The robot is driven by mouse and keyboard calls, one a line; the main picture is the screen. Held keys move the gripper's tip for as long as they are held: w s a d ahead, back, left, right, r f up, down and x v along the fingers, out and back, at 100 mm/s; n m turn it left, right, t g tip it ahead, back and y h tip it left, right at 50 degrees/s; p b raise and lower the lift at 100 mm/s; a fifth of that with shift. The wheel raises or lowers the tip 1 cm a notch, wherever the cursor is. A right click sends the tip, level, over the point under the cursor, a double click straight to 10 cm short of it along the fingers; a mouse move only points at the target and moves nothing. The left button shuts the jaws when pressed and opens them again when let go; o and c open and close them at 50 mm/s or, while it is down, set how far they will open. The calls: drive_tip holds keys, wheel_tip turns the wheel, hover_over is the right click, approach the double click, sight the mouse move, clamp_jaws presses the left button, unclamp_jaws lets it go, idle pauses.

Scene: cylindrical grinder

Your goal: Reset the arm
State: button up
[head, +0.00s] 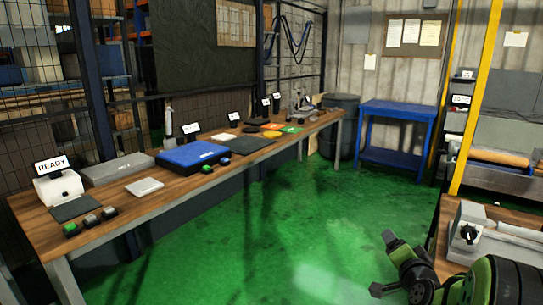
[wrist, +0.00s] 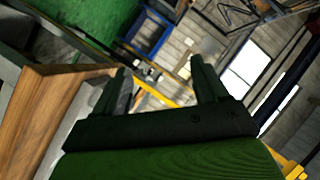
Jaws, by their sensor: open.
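My gripper (head: 382,263) shows at the lower right of the head view, at the end of my green and black arm. It is over the green floor, left of the wooden bench at the right edge. In the wrist view my gripper (wrist: 160,75) has its two dark fingers spread apart. Nothing is between the fingers. The wrist view is tilted and looks out across the room toward the wall and windows.
A long wooden workbench (head: 140,205) with several devices, trays and labels runs along the left. A blue table (head: 398,108) and a dark bin (head: 341,115) stand at the back. A wooden bench (head: 447,222) with a grey machine part (head: 468,232) is close at right. The green floor (head: 290,215) between is clear.

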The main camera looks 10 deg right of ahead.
drive_tip(key=s+a+r+n+g+y, duration=0.2)
drive_tip(key=s+a+n, duration=0.2)
drive_tip(key=a, duration=0.6)
drive_tip(key=s+a+r+n+g+y, duration=0.1)
drive_tip(key=s+a+n+g+y, duration=0.25)
drive_tip(key=a, duration=0.65)
drive_tip(key=s+a+f+n+g, duration=0.1)
drive_tip(key=s+a+n, duration=0.2)
drive_tip(key=s, duration=0.7)
drive_tip(key=s+a+f+n+g, duration=0.1)
drive_tip(key=s+a+n+g, duration=0.2)
drive_tip(key=s, duration=0.6)
wheel_tip(320, 180, up, 14)
drive_tip(key=p, duration=1.4)
drive_tip(key=shift+a+t, duration=0.35)
drive_tip(key=shift+t, duration=0.1)
drive_tip(key=shift+s, duration=0.15)
drive_tip(key=shift+d, duration=0.1)
